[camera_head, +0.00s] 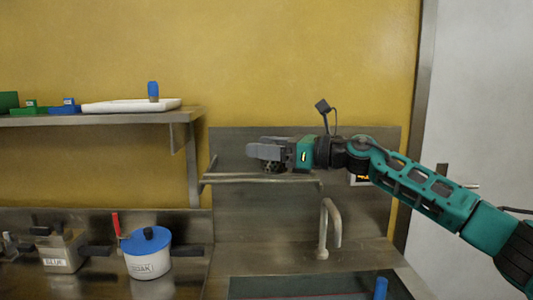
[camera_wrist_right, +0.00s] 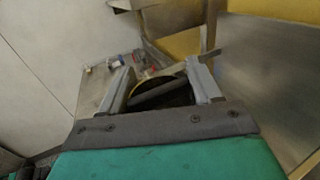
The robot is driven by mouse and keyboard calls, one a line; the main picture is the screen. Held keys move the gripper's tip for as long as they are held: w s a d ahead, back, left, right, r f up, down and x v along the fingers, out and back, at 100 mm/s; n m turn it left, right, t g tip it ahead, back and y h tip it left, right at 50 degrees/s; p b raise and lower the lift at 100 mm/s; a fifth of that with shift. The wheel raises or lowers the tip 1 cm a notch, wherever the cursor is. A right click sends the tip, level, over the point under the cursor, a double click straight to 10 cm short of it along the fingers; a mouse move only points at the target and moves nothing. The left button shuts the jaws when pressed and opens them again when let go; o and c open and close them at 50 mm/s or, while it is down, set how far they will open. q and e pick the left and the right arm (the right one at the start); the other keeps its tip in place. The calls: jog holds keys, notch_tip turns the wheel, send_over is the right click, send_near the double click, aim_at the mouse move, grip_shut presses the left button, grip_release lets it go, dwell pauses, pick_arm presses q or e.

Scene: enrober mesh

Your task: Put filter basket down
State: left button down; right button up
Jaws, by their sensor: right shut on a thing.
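My right gripper (camera_head: 262,152) reaches in from the right, level, above the metal rail shelf (camera_head: 225,179) over the sink. It is shut on a dark rounded thing, which I take for the filter basket (camera_head: 272,166). The basket shows just under the fingers, close to the rail; I cannot tell if it touches it. In the right wrist view the two grey fingers of the gripper (camera_wrist_right: 161,84) stand either side of the dark basket (camera_wrist_right: 165,98), which is partly hidden by the gripper's body. My left gripper is not in view.
A faucet (camera_head: 328,225) rises from the sink below the rail. A white pot with a blue lid (camera_head: 148,253) and a steel container labelled BLUR (camera_head: 60,252) stand at lower left. A wall shelf (camera_head: 100,119) holds a white tray (camera_head: 125,105). A blue thing (camera_head: 381,288) stands at the lower right.

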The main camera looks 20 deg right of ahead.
jog(key=shift+f, duration=0.4)
jog(key=shift+f, duration=0.15)
jog(key=o, duration=0.9)
jog(key=shift+f, duration=0.1)
jog(key=o, duration=0.4)
jog(key=shift+o, duration=0.2)
jog(key=shift+r, duration=0.35)
jog(key=b+v, duration=0.3)
jog(key=v, duration=0.9)
